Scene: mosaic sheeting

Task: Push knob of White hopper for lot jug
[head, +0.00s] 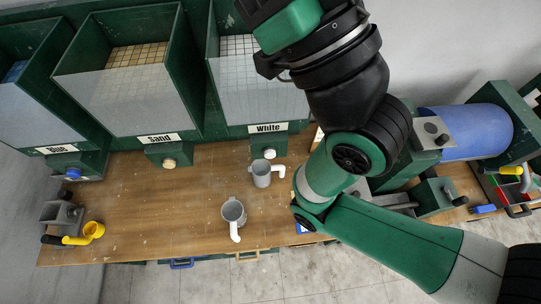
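The White hopper (253,88) stands at the back, labelled "White", with white tiles inside; the arm covers its right part. Its pale knob (270,154) shows at the front of the green outlet under the label. One grey jug (262,176) with a white handle stands on the bench just below this knob. A second grey jug (233,211) with a white handle stands nearer the front edge. I cannot tell which is the lot jug. My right arm reaches up over the White hopper's right side; its gripper fingers cannot be made out. My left gripper is out of view.
The Sand hopper (128,100) with its tan knob (169,163) and the Blue hopper (27,120) with its blue knob (72,174) stand to the left. A blue drum (475,131) stands right. The bench's middle-left is clear.

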